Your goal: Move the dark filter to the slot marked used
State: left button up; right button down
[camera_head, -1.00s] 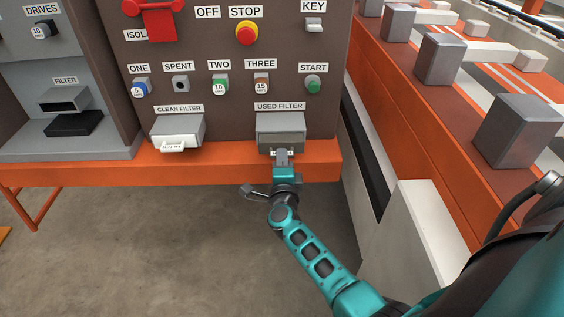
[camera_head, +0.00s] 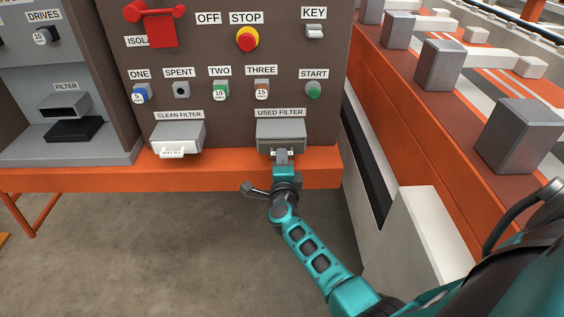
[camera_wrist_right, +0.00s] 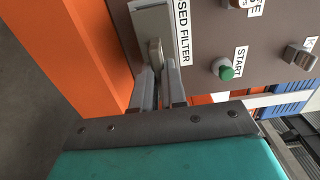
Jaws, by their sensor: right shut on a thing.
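The used slot (camera_head: 281,131) is a grey housing under the "USED FILTER" label on the brown panel. My right gripper (camera_head: 282,159) is in front of it. In the right wrist view, its two fingers (camera_wrist_right: 158,88) are shut on a grey rounded tab at the slot's mouth. I take this tab for the handle of the dark filter (camera_wrist_right: 155,52); the filter's body is hidden in the slot and behind the gripper. At the left, the "FILTER" housing (camera_head: 64,104) shows a dark opening, with a flat black piece (camera_head: 74,130) below it. My left gripper is not in view.
The clean slot (camera_head: 178,137), with a white labelled tab, is left of the used slot. Several buttons, including start (camera_head: 314,91) and stop (camera_head: 247,39), sit above. An orange ledge (camera_head: 222,181) runs below. An orange conveyor frame (camera_head: 405,130) stands close at right.

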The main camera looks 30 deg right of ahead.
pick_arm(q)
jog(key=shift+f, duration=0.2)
pick_arm(e)
jog(key=shift+w+d, duration=0.3)
jog(key=shift+w, duration=0.2)
jog(key=c, duration=1.1)
grip_release()
pick_arm(q)
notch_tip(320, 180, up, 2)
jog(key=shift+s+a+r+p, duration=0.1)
jog(key=shift+p, duration=1.1)
pick_arm(e)
jog(key=v, duration=0.7)
jog(key=shift+s+a, duration=0.15)
jog(key=shift+s, duration=0.1)
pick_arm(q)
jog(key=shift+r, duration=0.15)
